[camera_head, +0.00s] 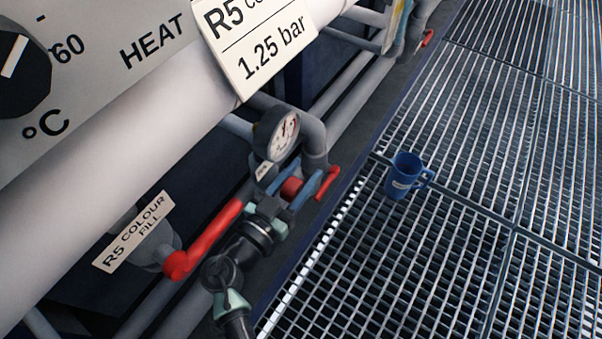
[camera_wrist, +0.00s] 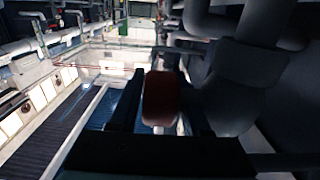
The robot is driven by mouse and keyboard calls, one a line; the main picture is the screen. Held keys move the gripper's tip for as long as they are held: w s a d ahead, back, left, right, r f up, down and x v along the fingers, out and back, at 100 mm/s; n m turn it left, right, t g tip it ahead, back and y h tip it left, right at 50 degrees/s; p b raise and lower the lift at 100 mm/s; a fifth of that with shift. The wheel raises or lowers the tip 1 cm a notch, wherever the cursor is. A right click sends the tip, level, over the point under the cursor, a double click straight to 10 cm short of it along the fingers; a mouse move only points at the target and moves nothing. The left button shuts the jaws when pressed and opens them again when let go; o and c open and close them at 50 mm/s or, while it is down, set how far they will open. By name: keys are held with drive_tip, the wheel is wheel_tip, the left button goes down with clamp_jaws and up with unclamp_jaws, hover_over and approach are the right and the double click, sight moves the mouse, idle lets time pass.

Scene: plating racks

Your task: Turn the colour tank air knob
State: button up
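The red air knob (camera_head: 292,187) sits below a round pressure gauge (camera_head: 284,135), by a small tag (camera_head: 263,171) too small to read surely. My gripper (camera_head: 290,192) has its bluish fingers on either side of the knob. In the wrist view the dark red knob (camera_wrist: 160,100) fills the gap between my dark fingers (camera_wrist: 160,108), which look shut on it. A card (camera_head: 262,45) above reads "R5 CO…" and "1.25 bar", partly cut off. The gauge needle's exact reading is too small to tell.
A red lever (camera_head: 208,240) lies close left of my gripper, by a label (camera_head: 135,232) reading "R5 COLOUR FILL". Another red handle (camera_head: 328,183) is just right. A heat dial (camera_head: 22,70) is upper left. A blue mug (camera_head: 404,177) stands on the grating (camera_head: 450,260).

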clamp_jaws()
drive_tip(key=shift+f+g+y+p, duration=0.35)
drive_tip(key=shift+g+y+p, duration=0.45)
drive_tip(key=shift+p, duration=0.85)
drive_tip(key=shift+f+g+y+p, duration=0.3)
drive_tip(key=shift+g+y+p, duration=0.2)
drive_tip(key=shift+g+p, duration=0.8)
drive_tip(key=shift+s+t+p, duration=0.1)
drive_tip(key=shift+t+p, duration=0.2)
drive_tip(key=shift+o, duration=0.3)
unclamp_jaws()
